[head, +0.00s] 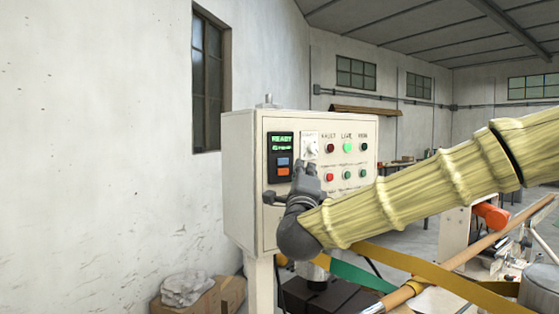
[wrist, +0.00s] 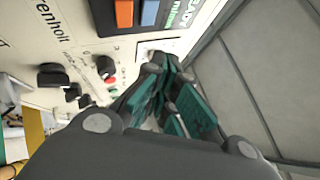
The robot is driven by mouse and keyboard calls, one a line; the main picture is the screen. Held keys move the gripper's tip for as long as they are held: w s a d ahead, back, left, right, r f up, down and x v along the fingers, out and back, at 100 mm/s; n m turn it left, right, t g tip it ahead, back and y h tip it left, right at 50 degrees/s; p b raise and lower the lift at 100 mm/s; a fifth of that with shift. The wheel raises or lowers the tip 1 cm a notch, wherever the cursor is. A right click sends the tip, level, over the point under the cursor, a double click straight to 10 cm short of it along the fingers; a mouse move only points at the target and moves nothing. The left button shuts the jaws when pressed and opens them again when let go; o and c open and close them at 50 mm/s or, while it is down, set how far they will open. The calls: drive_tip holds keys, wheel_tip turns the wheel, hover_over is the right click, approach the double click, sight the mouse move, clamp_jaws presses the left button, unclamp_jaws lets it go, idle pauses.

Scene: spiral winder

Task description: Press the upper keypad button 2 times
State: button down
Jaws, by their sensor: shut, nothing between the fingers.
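A grey control box shows in the head view. On its left is a black keypad with a green lit display reading READY (head: 281,141). Below the display is the upper keypad button, blue (head: 283,162), and under that an orange one (head: 283,172). In the wrist view the blue button (wrist: 149,12) and orange button (wrist: 124,13) lie side by side at the top edge. My gripper (head: 308,164) is shut and empty, in front of the panel, right of the keypad and below a white switch plate (head: 310,145). I cannot tell whether its tips (wrist: 162,62) touch the panel.
Red and green lamps and buttons (head: 347,147) sit right of my gripper on the panel. Black knobs (wrist: 52,75) show in the wrist view. A dark handle (head: 270,198) projects at the box's lower front. Yellow and green bands and a wooden bar (head: 480,246) cross the lower right.

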sight(283, 162)
drive_tip(key=shift+w+a+r, duration=0.15)
drive_tip(key=shift+w+a, duration=0.4)
drive_tip(key=shift+w+a+r, duration=0.15)
drive_tip(key=shift+w+a, duration=0.35)
drive_tip(key=shift+w, duration=0.05)
drive_tip(key=shift+w+f, duration=0.1)
idle(0.5)
drive_tip(key=shift+b, duration=0.35)
drive_tip(key=shift+w+a, duration=0.25)
drive_tip(key=shift+w, duration=0.1)
